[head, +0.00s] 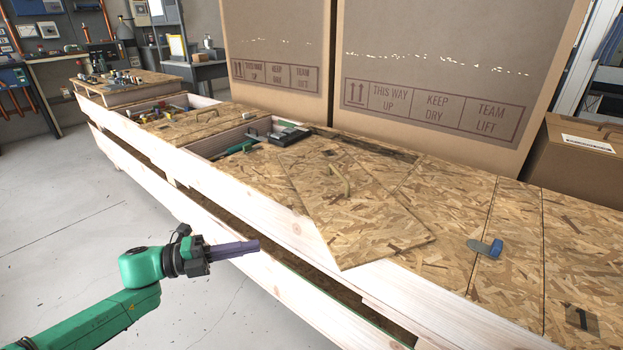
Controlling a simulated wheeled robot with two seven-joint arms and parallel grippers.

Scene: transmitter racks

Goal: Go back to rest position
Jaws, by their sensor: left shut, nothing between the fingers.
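My left gripper (236,250) is at the lower left of the head view, at the end of my green arm. Its dark fingers are shut with nothing between them. It is in front of the long wooden bench crate (275,222), apart from its near side, over the grey floor. My right gripper is not in view.
A loose board (355,210) with a handle lies askew on the bench, its corner over the front edge. Large cardboard boxes (440,60) stand behind. The floor (70,215) at left is clear.

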